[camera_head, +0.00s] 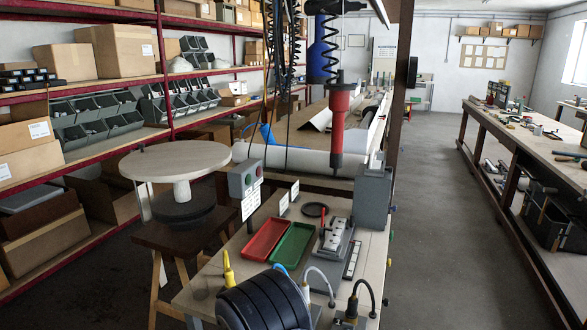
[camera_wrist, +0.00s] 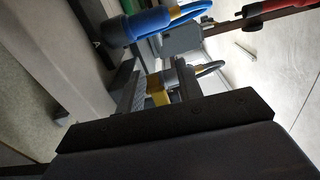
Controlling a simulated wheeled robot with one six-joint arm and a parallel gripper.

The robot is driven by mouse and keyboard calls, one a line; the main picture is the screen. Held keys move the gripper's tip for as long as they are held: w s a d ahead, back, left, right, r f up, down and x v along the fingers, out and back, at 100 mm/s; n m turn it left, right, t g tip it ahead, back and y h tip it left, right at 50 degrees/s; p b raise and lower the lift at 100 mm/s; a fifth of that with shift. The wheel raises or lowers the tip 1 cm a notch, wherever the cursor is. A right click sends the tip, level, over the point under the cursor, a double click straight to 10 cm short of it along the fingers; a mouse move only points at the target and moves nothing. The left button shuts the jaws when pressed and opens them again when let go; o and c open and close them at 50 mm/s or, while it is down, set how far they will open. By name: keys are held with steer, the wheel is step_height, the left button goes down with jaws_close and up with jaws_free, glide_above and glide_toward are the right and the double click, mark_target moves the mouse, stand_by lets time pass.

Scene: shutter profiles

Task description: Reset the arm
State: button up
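My gripper (camera_wrist: 158,78) shows in the wrist view as a dark bar with two fingers pointing up the picture, spread apart. A grey connector with a yellow collar (camera_wrist: 158,97) and a blue cable shows in the gap between the fingers. I cannot tell whether it touches them or stands beyond them. A larger blue connector (camera_wrist: 145,22) with a blue cable is above it. In the head view a thick dark rounded link of my arm covers the front of the workbench (camera_head: 215,290). My fingers are hidden there.
On the bench are a red tray (camera_head: 264,239), a green tray (camera_head: 292,244), a grey fixture (camera_head: 334,241), a yellow bottle (camera_head: 228,268) and cabled connectors (camera_head: 352,303). A red tool (camera_head: 338,125) hangs above. A round table (camera_head: 175,160) stands left; the aisle (camera_head: 430,210) right is clear.

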steer(key=shift+s+a+f, duration=0.1)
steer(key=shift+s+a, duration=0.05)
steer(key=shift+s, duration=0.2)
steer(key=b+v, duration=0.1)
steer(key=v, duration=0.9)
steer(key=p+x, duration=0.1)
steer(key=x, duration=0.9)
steer(key=shift+w, duration=0.15)
steer(key=shift+w+d, duration=0.25)
steer(key=shift+w, duration=0.1)
steer(key=shift+s+r+m+b, duration=0.1)
steer(key=shift+r+m+b, duration=0.35)
steer(key=shift+m+b, duration=0.4)
steer(key=shift+m, duration=0.25)
steer(key=shift+s+r, duration=0.1)
steer(key=shift+r, duration=0.05)
